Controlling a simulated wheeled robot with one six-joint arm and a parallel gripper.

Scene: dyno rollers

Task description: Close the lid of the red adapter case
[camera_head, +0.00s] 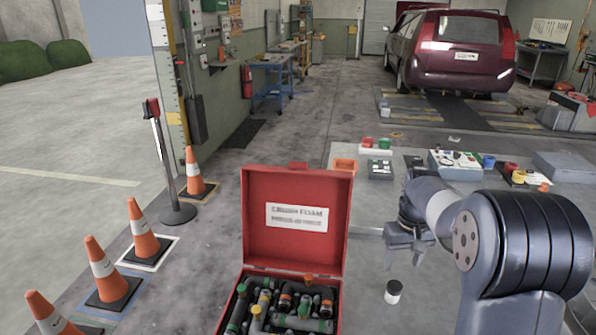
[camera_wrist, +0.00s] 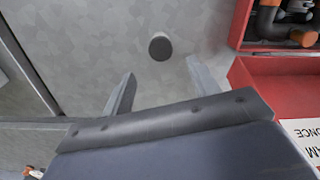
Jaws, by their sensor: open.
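The red adapter case (camera_head: 334,317) stands open at the lower middle of the head view. Its lid (camera_head: 297,245) is raised, roughly upright, with a white label on its inner face. Several grey, green and orange adapters lie inside the case. In the wrist view, part of the case (camera_wrist: 240,22) and the lid (camera_wrist: 285,96) show at the right edge. My gripper (camera_head: 405,258) is open and empty, to the right of the lid and apart from it.
Several orange cones, including one (camera_head: 145,235), stand left. A low grey surface (camera_head: 345,190) with small items lies behind my arm.

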